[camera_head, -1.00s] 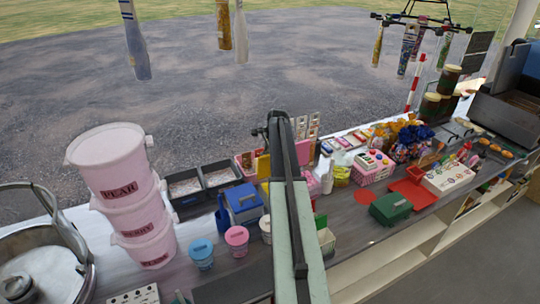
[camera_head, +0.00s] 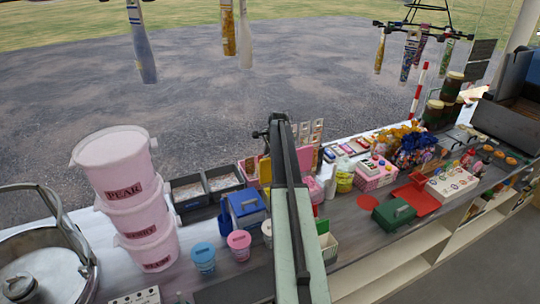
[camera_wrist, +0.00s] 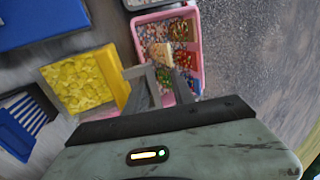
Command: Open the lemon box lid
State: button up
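The lemon box (camera_wrist: 78,85) shows in the wrist view with yellow sweets visible inside. Its yellow lid (camera_wrist: 121,76) stands raised along the box's right side. In the head view the upright yellow lid (camera_head: 265,170) shows just left of my arm, which hides most of the box. My gripper (camera_wrist: 166,84) is beside the lid's outer side in the wrist view, with two grey fingers apart and nothing seen between them. A grey handle-like bar lies close to the left finger; I cannot tell whether they touch.
A pink tray of sweets (camera_wrist: 168,45) lies beyond my gripper. A blue-lidded box (camera_head: 246,207) and blue and pink tubs (camera_head: 239,244) stand left of my arm. A green box (camera_head: 394,213) sits to the right. Stacked pink buckets (camera_head: 134,200) are at far left.

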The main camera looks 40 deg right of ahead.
jog(key=o, duration=0.9)
jog(key=r+p, duration=0.1)
jog(key=p, duration=0.1)
jog(key=w+r+p, duration=0.1)
jog(key=r+p, duration=0.3)
jog(key=shift+w+d, duration=0.25)
jog(key=shift+w, duration=0.1)
jog(key=p+v, duration=0.1)
jog(key=v, duration=0.1)
jog(key=p+v, duration=0.2)
jog(key=shift+w+r, duration=0.15)
jog(key=shift+w, duration=0.25)
jog(key=c, duration=0.9)
notch_tip(320, 180, up, 3)
jog(key=p, duration=0.3)
jog(key=shift+d+p, duration=0.2)
jog(key=shift+p, duration=0.15)
